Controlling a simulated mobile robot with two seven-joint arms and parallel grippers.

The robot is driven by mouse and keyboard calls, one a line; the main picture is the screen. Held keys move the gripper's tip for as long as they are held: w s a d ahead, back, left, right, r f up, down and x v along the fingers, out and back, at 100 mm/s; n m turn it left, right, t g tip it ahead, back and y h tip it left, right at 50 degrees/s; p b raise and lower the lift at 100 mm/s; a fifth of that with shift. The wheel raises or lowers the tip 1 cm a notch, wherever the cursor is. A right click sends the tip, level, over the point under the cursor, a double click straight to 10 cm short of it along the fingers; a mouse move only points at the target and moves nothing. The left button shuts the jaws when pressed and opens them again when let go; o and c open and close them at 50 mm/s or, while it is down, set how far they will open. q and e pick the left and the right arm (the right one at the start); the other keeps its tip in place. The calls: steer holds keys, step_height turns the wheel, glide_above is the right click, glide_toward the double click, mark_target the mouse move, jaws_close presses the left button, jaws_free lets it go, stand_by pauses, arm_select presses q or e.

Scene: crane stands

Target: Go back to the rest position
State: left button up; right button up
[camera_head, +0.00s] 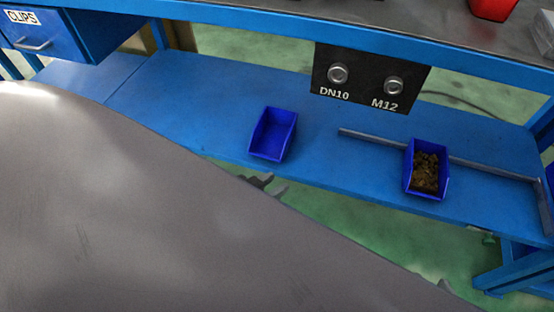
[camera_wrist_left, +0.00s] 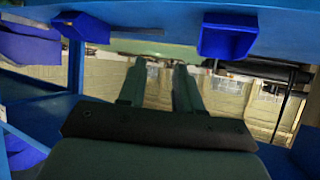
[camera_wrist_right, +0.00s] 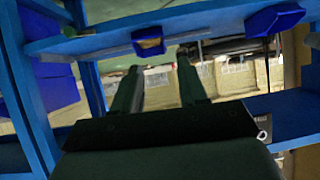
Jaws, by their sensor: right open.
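My left gripper (camera_head: 270,184) shows as small dark fingertips past the edge of a large grey surface, just below the shelf's front edge. In the left wrist view its two fingers (camera_wrist_left: 160,68) stand apart with nothing between them. My right gripper is mostly hidden in the head view; only a small tip shows at lower right. In the right wrist view its fingers (camera_wrist_right: 160,70) are spread and empty. Both grippers are clear of the bins.
An empty blue bin (camera_head: 266,143) and a blue bin with brown pieces (camera_head: 410,175) stand on the blue shelf (camera_head: 200,105). A grey bar (camera_head: 370,136) lies by the right bin. A DN10/M12 panel (camera_head: 366,78) hangs above. A CLIPS drawer (camera_head: 40,36) is at upper left.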

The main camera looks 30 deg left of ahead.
arm_select(q)
steer(key=s+d+r+m+g+h, duration=0.1)
steer(key=s+d, duration=0.3)
steer(key=d, duration=0.1)
steer(key=shift+h, duration=0.3)
steer(key=shift+r, duration=0.15)
steer(key=s+a+r+p, duration=0.1)
steer(key=a+r+p, duration=0.1)
steer(key=r+p, duration=0.5)
steer(key=s+a+r+y+p, duration=0.1)
steer(key=r+p, duration=0.6)
steer(key=p, duration=0.9)
steer(key=shift+s+a+r+g, duration=0.2)
steer(key=shift+s+a+g, duration=0.2)
steer(key=shift+a, duration=0.45)
arm_select(e)
steer(key=s+d+r, duration=0.1)
steer(key=d+r, duration=0.1)
steer(key=r, duration=0.5)
steer(key=s+d+r+g+h, duration=0.1)
steer(key=d+r, duration=0.1)
steer(key=r, duration=0.5)
steer(key=shift+s+d+r+m+h, duration=0.25)
steer(key=shift+s+d+m+h, duration=0.05)
steer(key=shift+s+m, duration=0.1)
